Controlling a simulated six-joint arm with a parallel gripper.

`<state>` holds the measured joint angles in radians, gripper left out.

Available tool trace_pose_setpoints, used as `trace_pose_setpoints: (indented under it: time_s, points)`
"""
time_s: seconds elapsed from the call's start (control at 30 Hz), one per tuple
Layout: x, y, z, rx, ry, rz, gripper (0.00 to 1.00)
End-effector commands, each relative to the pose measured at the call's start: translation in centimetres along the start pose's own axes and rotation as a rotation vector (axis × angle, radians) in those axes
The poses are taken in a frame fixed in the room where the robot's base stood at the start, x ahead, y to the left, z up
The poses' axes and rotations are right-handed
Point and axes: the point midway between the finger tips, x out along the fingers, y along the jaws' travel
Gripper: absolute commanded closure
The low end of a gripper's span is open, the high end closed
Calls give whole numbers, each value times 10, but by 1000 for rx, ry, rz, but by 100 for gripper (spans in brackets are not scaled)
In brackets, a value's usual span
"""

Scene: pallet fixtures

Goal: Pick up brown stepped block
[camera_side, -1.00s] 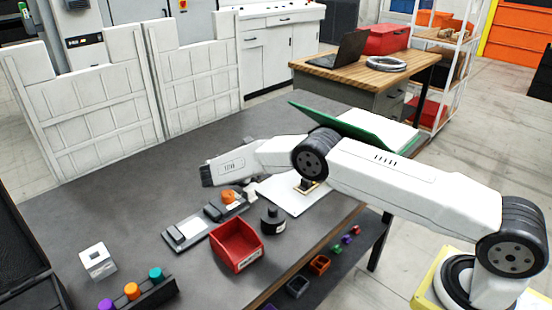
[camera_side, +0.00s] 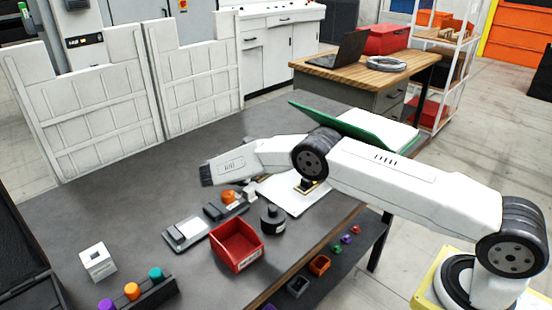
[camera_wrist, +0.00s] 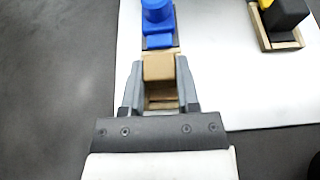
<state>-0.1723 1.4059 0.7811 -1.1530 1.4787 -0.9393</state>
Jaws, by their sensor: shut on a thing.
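The brown stepped block (camera_wrist: 158,68) is between the two grey fingers of my gripper (camera_wrist: 159,88) in the wrist view. My gripper is shut on it, with a finger along its left and right sides. A lower tan step shows nearer my palm. I cannot tell whether the block touches the surface below. In the side view, the block cannot be made out, and my fingers are hidden or too small to tell.
A white plate (camera_wrist: 215,60) carries a blue piece (camera_wrist: 158,25) just beyond the block and a black piece (camera_wrist: 287,15) on a tan base. A red bin (camera_side: 238,246), a black round weight (camera_side: 272,221) and a green-backed panel (camera_side: 350,125) stand nearby.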

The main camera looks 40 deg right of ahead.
Motion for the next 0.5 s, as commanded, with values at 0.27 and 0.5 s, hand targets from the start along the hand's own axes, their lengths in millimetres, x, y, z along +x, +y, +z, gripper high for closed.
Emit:
trace_pose_setpoints:
  time_s: [0.27,0.5]
  points:
    - [-6,1,15,1,0,0,100]
    - [-15,-5,34,0,0,0,100]
